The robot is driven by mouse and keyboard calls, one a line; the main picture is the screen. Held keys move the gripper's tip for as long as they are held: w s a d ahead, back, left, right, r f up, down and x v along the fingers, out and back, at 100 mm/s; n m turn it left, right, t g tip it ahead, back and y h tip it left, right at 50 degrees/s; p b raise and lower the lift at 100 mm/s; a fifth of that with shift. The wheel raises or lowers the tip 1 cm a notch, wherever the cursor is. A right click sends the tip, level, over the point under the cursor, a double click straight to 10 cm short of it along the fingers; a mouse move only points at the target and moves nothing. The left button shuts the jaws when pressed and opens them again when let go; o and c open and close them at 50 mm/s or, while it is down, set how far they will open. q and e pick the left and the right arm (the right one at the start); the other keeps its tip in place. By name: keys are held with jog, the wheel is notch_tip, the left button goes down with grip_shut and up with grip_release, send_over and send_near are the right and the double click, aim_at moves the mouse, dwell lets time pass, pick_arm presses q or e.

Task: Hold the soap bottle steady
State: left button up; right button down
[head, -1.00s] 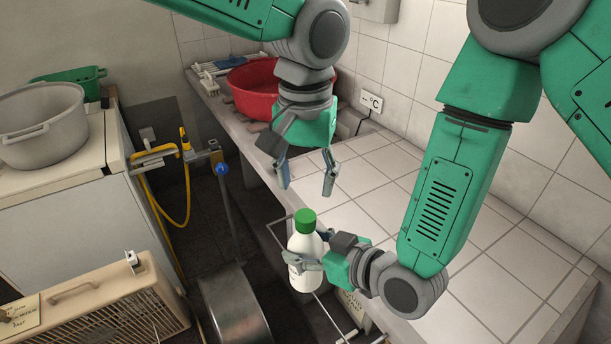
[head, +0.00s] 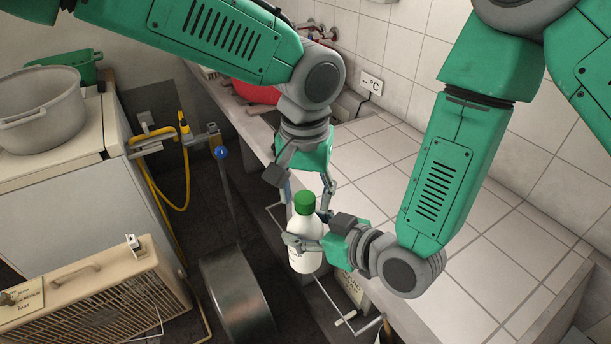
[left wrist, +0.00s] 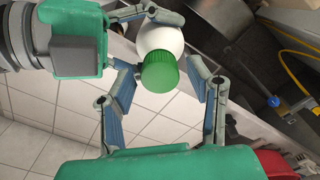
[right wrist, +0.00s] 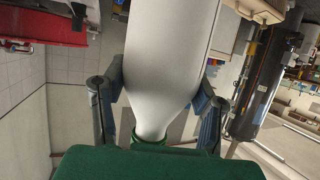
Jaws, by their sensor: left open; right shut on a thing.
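The white soap bottle (head: 305,245) with its green cap stands upright in front of the tiled counter's edge in the head view. My right gripper (head: 301,243) is shut around the bottle's body from the right. The bottle also fills the middle of the right wrist view (right wrist: 168,60), between the two fingers. My left gripper (head: 308,202) is open just above the bottle, pointing down, with its fingers on either side of the cap. In the left wrist view the green cap (left wrist: 159,72) lies between the open fingers, with gaps showing on both sides.
The tiled counter (head: 480,240) runs along the right and is mostly clear. A red basin (head: 255,92) sits at its back, partly hidden by my left arm. A grey pot (head: 40,110) stands on the white appliance at left. A beige heater (head: 100,300) is at lower left.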

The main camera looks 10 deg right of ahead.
pick_arm(q)
jog(key=shift+f, duration=0.35)
grip_shut()
jog(key=m, duration=0.7)
jog(key=shift+o, duration=1)
grip_release()
jog(key=shift+r, duration=0.1)
notch_tip(320, 180, up, 12)
jog(key=shift+w+f, duration=0.1)
jog(key=shift+f, duration=0.1)
